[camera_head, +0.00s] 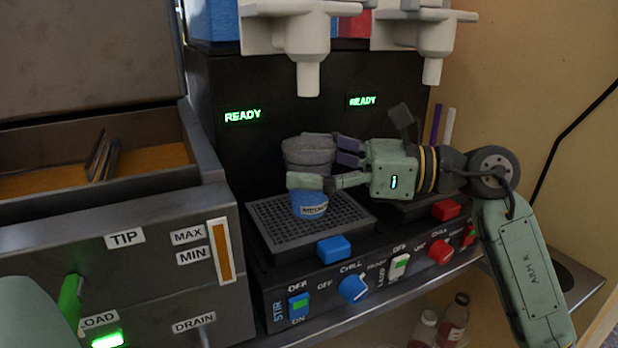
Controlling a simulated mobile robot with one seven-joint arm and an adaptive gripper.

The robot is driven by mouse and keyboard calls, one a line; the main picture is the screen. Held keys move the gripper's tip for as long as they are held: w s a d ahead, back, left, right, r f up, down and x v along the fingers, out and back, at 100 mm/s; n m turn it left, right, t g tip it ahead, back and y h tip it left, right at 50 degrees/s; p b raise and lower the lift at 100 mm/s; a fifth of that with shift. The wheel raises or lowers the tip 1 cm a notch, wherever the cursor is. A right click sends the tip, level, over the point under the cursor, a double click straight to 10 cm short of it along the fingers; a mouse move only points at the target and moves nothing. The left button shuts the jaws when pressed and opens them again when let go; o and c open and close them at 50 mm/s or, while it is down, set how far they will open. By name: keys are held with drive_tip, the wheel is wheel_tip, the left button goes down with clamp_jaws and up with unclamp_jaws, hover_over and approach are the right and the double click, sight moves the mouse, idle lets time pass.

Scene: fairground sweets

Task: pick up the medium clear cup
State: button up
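The medium clear cup stands on the left drip grate, below the left nozzle. Its upper part (308,158) looks grey and see-through. Its lower part is blue with a white label whose small print is hard to read. My gripper (312,162) reaches in from the right, with one finger across the front of the cup and the other behind it near the rim. The fingers are around the cup. I cannot tell whether both touch it. The cup looks upright, and its middle is partly hidden by the near finger.
Two white nozzles, left (311,78) and right (432,70), hang above. The drip grate (262,222) lies under the cup. A control panel with a blue button (333,248) runs along the front. A grey cabinet with an open bin (60,208) stands at left. Bottles (455,318) stand below.

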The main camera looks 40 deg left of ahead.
drive_tip(key=c, duration=1.4)
drive_tip(key=shift+c, duration=0.2)
drive_tip(key=shift+r, duration=0.15)
